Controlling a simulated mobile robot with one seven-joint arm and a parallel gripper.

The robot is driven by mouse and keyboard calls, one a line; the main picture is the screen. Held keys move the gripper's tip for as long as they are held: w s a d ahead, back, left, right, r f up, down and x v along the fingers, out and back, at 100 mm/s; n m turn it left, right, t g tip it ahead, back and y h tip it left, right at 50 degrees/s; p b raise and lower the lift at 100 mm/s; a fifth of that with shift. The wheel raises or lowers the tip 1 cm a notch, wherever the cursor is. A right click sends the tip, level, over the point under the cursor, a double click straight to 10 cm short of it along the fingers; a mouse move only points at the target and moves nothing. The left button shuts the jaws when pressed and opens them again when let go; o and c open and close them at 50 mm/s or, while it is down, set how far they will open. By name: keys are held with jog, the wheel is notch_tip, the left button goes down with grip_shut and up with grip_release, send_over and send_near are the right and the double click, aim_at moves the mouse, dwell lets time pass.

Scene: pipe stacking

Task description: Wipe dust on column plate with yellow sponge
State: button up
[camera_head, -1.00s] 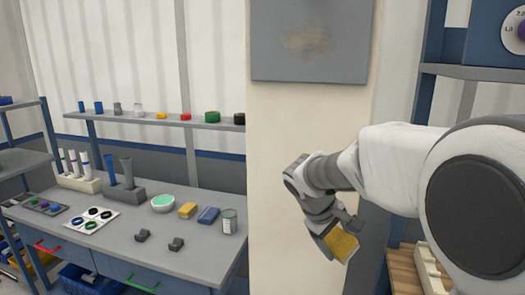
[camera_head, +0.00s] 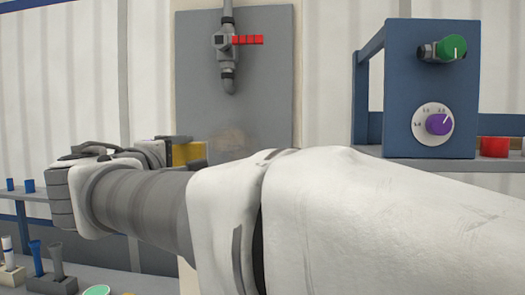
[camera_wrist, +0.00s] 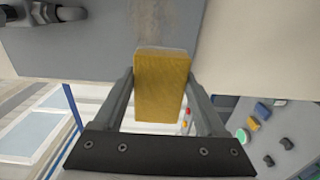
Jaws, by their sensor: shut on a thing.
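The grey column plate (camera_head: 275,100) is upright on the pale column, with a faint brown dust patch (camera_head: 232,140) on its lower part. The dust (camera_wrist: 152,20) also shows in the wrist view, just beyond the sponge's far end. My gripper (camera_wrist: 160,82) is shut on the yellow sponge (camera_wrist: 160,95), one finger on each side. In the head view the sponge (camera_head: 188,153) is at the plate's lower left, partly hidden by my arm. I cannot tell whether it touches the plate.
A pipe with a red-handled valve (camera_head: 228,42) is on the upper plate. A blue box with green and purple knobs (camera_head: 430,85) stands on a shelf at right. The workbench (camera_wrist: 290,150) with small items is lower right in the wrist view.

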jog(key=shift+w+d+r, duration=0.15)
jog(key=shift+r, duration=0.25)
jog(key=shift+w+p, duration=0.55)
jog(key=shift+w, duration=0.05)
jog(key=shift+w+d+f+p, duration=0.15)
jog(key=shift+w+p, duration=0.95)
jog(key=shift+w, duration=1.1)
jog(key=shift+w, duration=0.95)
jog(key=shift+d, duration=0.1)
jog(key=s+d+b, duration=0.1)
jog(key=d+b, duration=0.8)
jog(key=d, duration=0.5)
jog(key=shift+d, duration=0.3)
